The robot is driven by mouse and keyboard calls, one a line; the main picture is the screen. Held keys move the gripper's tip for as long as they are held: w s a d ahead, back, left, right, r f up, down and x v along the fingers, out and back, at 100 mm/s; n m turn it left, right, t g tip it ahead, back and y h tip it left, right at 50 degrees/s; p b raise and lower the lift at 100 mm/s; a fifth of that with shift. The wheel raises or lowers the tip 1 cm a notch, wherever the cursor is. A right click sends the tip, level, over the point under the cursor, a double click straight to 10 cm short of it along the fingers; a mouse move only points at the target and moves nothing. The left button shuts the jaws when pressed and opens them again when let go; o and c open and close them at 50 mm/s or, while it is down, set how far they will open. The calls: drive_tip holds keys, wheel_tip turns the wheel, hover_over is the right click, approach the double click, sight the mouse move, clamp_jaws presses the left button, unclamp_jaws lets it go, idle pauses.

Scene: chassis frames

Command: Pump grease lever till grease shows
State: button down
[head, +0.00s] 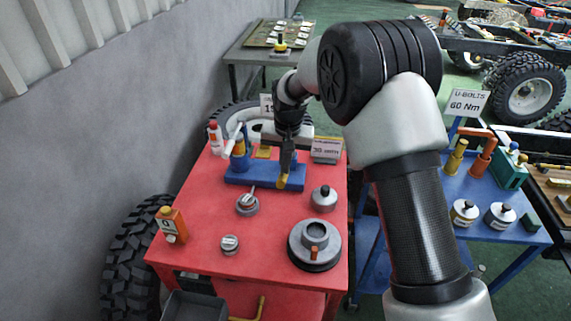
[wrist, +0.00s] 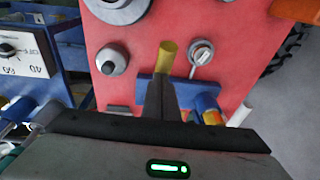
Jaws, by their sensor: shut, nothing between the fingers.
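A blue pump-like unit stands on the red table, with a flat blue base (head: 262,176) and an upright blue cylinder (head: 240,163) at its left end. A white rod (head: 234,132), possibly the lever, slants up by the cylinder; it also shows in the wrist view (wrist: 241,114). A yellow cylindrical piece (head: 282,182) is at the base's right end and shows beyond my fingertips in the wrist view (wrist: 167,54). My gripper (head: 286,168) points down, shut and empty, over the base beside the yellow piece. I cannot tell whether they touch. I cannot make out any grease.
The red table (head: 190,225) also holds a grey flanged part (head: 314,246), a small gauge (head: 230,244), a dial with a stem (head: 247,203), a knobbed grey piece (head: 323,198) and an orange block (head: 171,224). A wall stands left; a blue cart (head: 510,230) stands right.

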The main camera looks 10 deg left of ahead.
drive_tip(key=s+f+t+b, duration=0.2)
drive_tip(key=s+f+b, duration=0.1)
drive_tip(key=f+b, duration=0.8)
drive_tip(key=shift+s+d+t+b, duration=0.2)
drive_tip(key=shift+s+t+b, duration=0.15)
drive_tip(key=shift+b, duration=0.75)
drive_tip(key=shift+s+f, duration=0.1)
drive_tip(key=shift+f, duration=0.1)
drive_tip(key=p+v, duration=0.3)
drive_tip(key=v, duration=1.1)
drive_tip(key=shift+d+r, duration=0.2)
drive_tip(key=shift+d, duration=0.1)
